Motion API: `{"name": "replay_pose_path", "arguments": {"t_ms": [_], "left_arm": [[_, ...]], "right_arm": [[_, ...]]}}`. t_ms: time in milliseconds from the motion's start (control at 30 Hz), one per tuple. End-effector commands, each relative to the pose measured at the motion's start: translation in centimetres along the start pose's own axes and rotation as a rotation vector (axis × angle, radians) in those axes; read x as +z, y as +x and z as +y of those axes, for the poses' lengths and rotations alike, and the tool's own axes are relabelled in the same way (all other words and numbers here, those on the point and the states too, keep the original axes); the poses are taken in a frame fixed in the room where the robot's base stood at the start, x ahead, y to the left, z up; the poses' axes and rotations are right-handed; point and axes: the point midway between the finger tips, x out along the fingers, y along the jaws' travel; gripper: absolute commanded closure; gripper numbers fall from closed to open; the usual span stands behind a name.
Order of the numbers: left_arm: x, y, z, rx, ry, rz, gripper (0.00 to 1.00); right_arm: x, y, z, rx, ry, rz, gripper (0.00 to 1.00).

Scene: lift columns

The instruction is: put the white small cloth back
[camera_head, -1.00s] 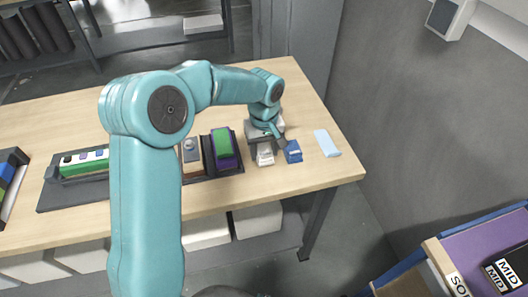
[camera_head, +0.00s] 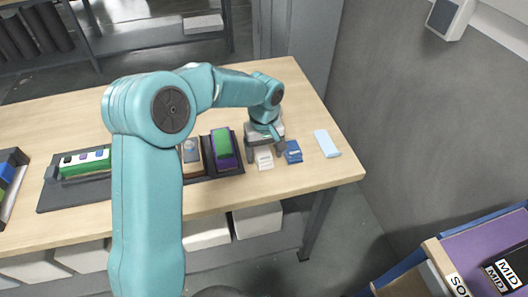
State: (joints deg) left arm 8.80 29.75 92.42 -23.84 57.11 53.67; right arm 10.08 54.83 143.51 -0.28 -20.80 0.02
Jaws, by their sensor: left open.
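A small white cloth (camera_head: 264,161) lies on the wooden table (camera_head: 300,105) near its front right part. My left gripper (camera_head: 265,153) points down right over the white cloth, its fingers apart on either side of it and its palm hiding the cloth's far end. I cannot tell whether the fingers touch the cloth. A small blue cloth (camera_head: 293,152) lies just right of the gripper, close to its right finger. A light blue cloth (camera_head: 327,143) lies farther right. My right gripper is not in view.
Left of the gripper, a dark tray (camera_head: 75,196) holds several items, among them a green and purple one (camera_head: 223,150). White bins (camera_head: 257,219) stand below the table. A grey wall (camera_head: 430,130) rises on the right. A purple-lined bin (camera_head: 478,240) stands front right.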

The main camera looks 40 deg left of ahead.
Motion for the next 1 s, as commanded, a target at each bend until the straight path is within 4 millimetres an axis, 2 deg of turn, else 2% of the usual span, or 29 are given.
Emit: {"name": "replay_pose_path", "arguments": {"t_ms": [300,500,700,1000], "left_arm": [[-0.1,-7.2,0.1,0.005,0.000,0.005,0.22],[0.0,-10.5,0.1,0.003,0.000,0.003,0.22],[0.0,-11.6,0.0,0.002,0.000,0.001,0.22],[0.0,-11.5,0.0,0.002,0.000,0.001,0.22]], "right_arm": [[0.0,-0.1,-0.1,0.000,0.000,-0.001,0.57],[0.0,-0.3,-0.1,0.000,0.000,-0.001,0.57],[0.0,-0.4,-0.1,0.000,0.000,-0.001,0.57],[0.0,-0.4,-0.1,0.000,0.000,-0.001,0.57]]}}
